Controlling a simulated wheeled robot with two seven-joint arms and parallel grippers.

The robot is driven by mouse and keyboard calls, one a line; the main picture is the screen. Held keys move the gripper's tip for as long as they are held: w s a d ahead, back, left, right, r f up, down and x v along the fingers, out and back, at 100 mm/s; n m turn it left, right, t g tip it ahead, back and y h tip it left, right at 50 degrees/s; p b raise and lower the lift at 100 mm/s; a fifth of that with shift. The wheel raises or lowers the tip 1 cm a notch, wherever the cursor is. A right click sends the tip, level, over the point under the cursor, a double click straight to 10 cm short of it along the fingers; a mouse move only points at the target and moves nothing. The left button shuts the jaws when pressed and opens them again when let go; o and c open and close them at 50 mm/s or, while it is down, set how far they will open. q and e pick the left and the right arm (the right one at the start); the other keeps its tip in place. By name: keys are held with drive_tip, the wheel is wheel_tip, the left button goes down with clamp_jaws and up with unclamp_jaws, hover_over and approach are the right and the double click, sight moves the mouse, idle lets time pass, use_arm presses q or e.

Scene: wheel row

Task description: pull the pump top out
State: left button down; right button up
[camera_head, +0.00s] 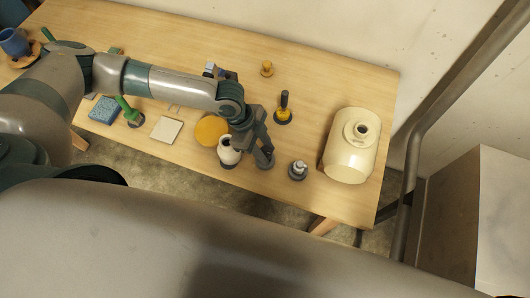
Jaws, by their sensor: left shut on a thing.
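My left gripper (264,155) reaches down over the front part of the table. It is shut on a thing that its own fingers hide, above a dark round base. A small silver-white piece like a pump top (298,167) stands upright in a dark round base to the right, apart from the gripper. A white jar (228,153) with a dark mouth stands just left of the fingers. A large cream bottle (345,158) with a dark round opening is farther right. My right gripper is not in view.
The wooden table (330,85) holds a yellow disc (209,131), a black-and-yellow handled tool (284,108), a small orange knob (267,69), a white square (166,129), a blue sponge-like block (104,109) and a blue mug (14,43). The table's back right is clear.

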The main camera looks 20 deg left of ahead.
sight(265, 148)
use_arm(q)
drive_tip(key=shift+r+p, duration=0.8)
drive_tip(key=shift+r, duration=0.2)
drive_tip(key=shift+r+p, duration=0.8)
drive_tip(key=shift+r, duration=1.7)
